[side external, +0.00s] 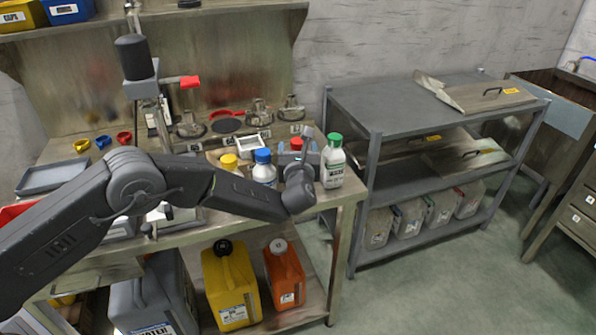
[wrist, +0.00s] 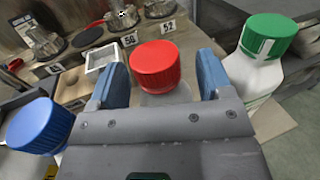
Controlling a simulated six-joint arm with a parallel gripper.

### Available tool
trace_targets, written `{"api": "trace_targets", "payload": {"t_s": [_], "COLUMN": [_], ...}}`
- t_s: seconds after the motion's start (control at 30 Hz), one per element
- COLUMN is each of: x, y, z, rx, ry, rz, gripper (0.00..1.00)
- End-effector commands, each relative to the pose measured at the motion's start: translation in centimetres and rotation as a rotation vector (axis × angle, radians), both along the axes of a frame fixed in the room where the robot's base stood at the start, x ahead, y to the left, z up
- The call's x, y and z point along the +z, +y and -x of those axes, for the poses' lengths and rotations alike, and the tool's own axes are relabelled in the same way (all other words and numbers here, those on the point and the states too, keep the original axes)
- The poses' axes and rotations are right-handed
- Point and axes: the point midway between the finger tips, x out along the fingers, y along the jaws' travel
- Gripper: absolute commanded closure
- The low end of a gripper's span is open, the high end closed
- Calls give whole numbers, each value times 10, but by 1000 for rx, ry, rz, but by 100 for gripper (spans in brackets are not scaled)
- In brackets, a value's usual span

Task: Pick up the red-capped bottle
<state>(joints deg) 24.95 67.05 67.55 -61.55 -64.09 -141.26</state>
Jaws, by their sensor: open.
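The red-capped bottle (wrist: 156,68) stands between the two blue fingers of my gripper (wrist: 160,80) in the wrist view. Its red cap shows fully, and most of its body is hidden behind the gripper. The fingers are open, one on each side of the cap. In the side view the red cap (side external: 297,143) shows just behind my gripper (side external: 302,160), which hides the bottle's body. The blue-capped bottle (wrist: 40,126) is left of the gripper and the green-capped bottle (wrist: 262,60) is right of it.
A yellow-capped bottle (side external: 229,163) stands left in the row on the bench. Behind are a white square tray (wrist: 104,58) and metal fittings (wrist: 40,40). A grey metal shelf (side external: 430,105) stands to the right. The bottles on both sides are close to the gripper.

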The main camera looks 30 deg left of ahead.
Motion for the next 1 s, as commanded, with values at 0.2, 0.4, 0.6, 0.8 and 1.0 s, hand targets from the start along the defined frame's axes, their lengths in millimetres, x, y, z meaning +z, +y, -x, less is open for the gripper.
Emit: {"api": "trace_targets", "payload": {"t_s": [0.2, 0.4, 0.6, 0.8, 1.0], "x": [0, 0, 0, 0, 0], "y": [0, 0, 0, 0, 0], "z": [-1, -1, -1, -1, -1], "rx": [0, 0, 0, 0, 0], "ry": [-1, -1, -1, 0, 1], "rz": [0, 0, 0, 0, 0], "gripper": [27, 45, 64, 84, 100]}}
